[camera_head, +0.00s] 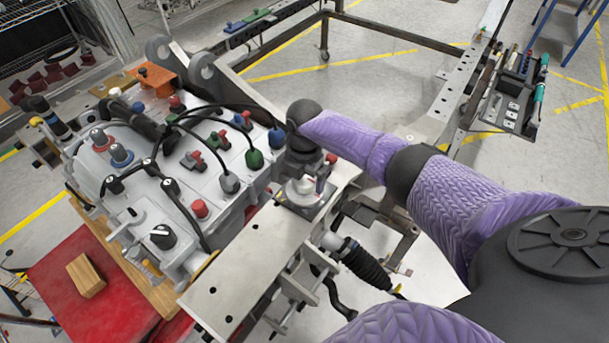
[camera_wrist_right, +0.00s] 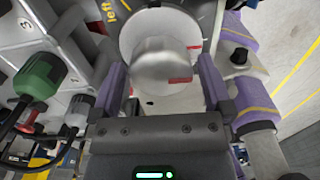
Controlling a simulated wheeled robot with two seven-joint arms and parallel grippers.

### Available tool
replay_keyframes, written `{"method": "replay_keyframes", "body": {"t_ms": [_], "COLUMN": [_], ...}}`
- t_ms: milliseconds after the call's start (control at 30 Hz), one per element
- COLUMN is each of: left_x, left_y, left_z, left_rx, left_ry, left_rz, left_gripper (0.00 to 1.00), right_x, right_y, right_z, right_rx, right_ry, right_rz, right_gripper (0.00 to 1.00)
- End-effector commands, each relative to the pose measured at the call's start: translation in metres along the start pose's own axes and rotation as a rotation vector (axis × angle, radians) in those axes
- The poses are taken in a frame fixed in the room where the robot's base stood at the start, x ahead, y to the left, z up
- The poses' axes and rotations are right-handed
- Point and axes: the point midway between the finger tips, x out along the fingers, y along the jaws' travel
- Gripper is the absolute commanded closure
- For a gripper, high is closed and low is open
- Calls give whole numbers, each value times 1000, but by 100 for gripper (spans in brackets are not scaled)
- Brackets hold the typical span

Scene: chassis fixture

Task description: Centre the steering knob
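The steering knob (camera_wrist_right: 160,58) is a pale silver cylinder on a white round disc (camera_wrist_right: 135,30) in the right wrist view. A red mark shows on the knob's lower right side and another red line on the disc's right side. Yellow lettering "left" shows on the dark panel (camera_wrist_right: 112,22) beside it. My right gripper (camera_wrist_right: 163,72) is open, with one purple-padded finger on each side of the knob; I cannot tell whether either touches it. In the head view the knob (camera_head: 302,189) is small, beneath my right wrist, with the gripper (camera_head: 312,180) partly hidden. My left gripper is not in view.
A grey-white housing (camera_head: 150,190) with several coloured connectors and black cables stands left of the knob. A bare metal plate (camera_head: 245,265) lies in front. A red surface with a wooden block (camera_head: 86,275) is at the lower left. A metal frame (camera_head: 450,95) extends behind.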

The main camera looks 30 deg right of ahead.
Motion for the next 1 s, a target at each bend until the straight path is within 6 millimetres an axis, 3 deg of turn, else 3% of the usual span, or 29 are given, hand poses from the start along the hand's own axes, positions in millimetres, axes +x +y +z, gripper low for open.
{"method": "replay_keyframes", "body": {"t_ms": [67,300,500,1000], "left_x": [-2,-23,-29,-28], "left_y": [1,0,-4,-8], "left_z": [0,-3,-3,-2], "left_rx": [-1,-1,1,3], "left_ry": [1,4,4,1], "left_rz": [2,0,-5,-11], "left_gripper": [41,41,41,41], "right_x": [-5,-64,-96,-99], "right_y": [0,1,1,0], "right_z": [0,0,0,0], "right_rx": [0,-1,-1,0], "right_ry": [0,-1,0,0], "right_rz": [1,4,2,0], "right_gripper": [0,0,0,0]}}
